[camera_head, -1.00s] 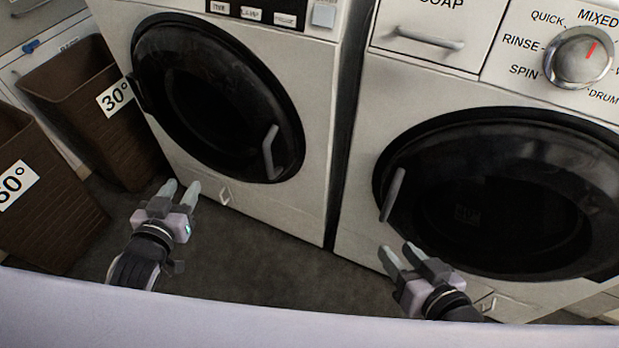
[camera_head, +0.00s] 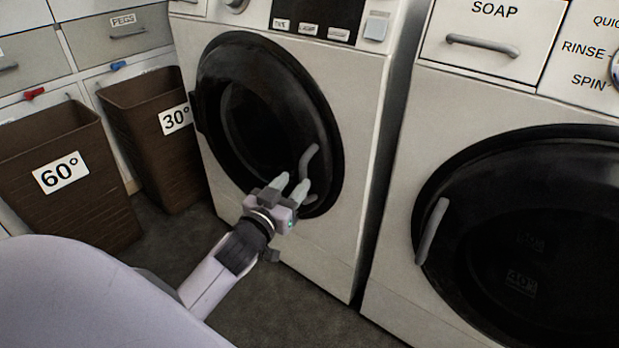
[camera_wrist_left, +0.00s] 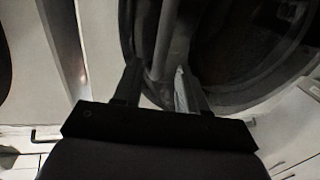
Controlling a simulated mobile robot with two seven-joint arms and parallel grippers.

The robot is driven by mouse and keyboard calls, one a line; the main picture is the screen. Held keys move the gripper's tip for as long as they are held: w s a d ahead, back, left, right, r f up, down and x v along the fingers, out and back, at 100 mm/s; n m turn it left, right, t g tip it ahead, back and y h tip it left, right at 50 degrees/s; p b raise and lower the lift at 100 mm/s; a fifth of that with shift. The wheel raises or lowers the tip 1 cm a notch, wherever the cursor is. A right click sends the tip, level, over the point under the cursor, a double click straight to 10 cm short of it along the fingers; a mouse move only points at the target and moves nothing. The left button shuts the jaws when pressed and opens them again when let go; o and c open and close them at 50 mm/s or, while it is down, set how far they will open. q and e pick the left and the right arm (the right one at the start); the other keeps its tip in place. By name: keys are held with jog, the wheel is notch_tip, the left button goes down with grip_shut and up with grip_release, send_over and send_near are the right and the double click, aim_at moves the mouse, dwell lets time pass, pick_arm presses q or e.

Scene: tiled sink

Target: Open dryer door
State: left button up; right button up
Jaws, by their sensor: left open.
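The dryer (camera_head: 330,240) is the white machine left of centre in the head view. Its round black door (camera_head: 245,100) looks closed. The door's grey upright handle (camera_head: 311,158) is at the door's right edge. My left gripper (camera_head: 293,184) is at the lower part of this handle, with its fingers pointing up toward it. In the left wrist view the open fingers of the left gripper (camera_wrist_left: 157,70) stand on either side of the handle bar (camera_wrist_left: 163,40). I cannot tell whether they touch it. My right gripper is not in view.
A second white machine (camera_head: 395,260) with a round black door (camera_head: 530,230) and a soap drawer (camera_head: 485,35) stands on the right. Brown bins marked 60° (camera_head: 60,135) and 30° (camera_head: 150,110) stand on the left. The dark floor (camera_head: 285,310) before the dryer is clear.

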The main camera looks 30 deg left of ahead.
aim_at(301, 175)
pick_arm(q)
jog(key=shift+w+a+b, duration=0.15)
jog(key=shift+w+b, duration=0.25)
jog(key=shift+w, duration=1)
jog(key=shift+w+a+b, duration=0.15)
jog(key=shift+w+b, duration=0.2)
jog(key=shift+w, duration=1)
jog(key=shift+c, duration=0.3)
grip_shut()
